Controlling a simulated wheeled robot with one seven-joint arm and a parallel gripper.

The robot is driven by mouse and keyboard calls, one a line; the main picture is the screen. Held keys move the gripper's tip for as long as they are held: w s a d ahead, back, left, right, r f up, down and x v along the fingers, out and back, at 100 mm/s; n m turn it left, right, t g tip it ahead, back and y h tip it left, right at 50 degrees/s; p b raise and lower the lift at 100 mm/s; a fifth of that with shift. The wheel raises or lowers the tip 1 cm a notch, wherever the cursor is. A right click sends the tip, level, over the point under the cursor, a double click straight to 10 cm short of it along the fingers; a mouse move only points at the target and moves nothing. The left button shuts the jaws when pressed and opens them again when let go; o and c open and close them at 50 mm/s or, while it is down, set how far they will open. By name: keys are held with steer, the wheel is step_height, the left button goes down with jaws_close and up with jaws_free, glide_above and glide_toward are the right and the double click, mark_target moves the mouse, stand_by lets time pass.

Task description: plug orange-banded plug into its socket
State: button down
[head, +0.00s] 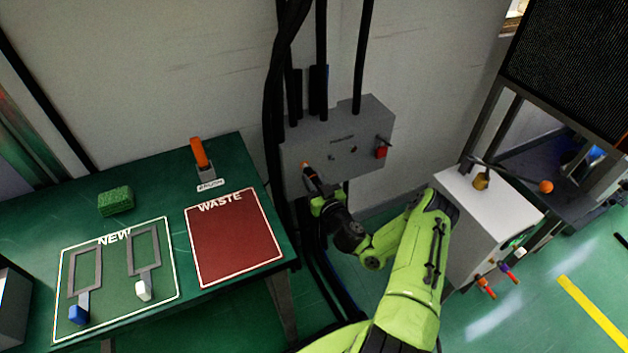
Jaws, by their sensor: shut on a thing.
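My gripper (318,194) is at the front left of a grey wall box (340,140). It is shut on a dark plug with an orange band (307,168). The plug's far end is at the lower left of the box face, and I cannot tell whether it touches the box or sits in a socket. The box face has small dark spots to the right of the plug and a red part (381,152) at its right side. The socket is not clearly visible; the plug and gripper cover part of the face.
Black cables (285,80) run down the wall beside the box. A green table (150,205) at left holds a red WASTE mat (235,240), a green sponge (116,200) and an orange-handled item (199,153). A white cabinet (480,215) with coloured plugs (485,288) stands at right.

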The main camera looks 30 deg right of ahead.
steer(key=shift+w+b, duration=0.3)
steer(key=shift+w, duration=0.65)
steer(key=c, duration=0.8)
jaws_free()
steer(key=s+p, duration=0.2)
steer(key=s, duration=0.3)
steer(key=s+p, duration=0.3)
steer(key=s, duration=0.2)
steer(key=s+p, duration=0.2)
steer(key=s, duration=0.3)
steer(key=shift+s+a+p, duration=0.3)
steer(key=shift+a+p, duration=0.1)
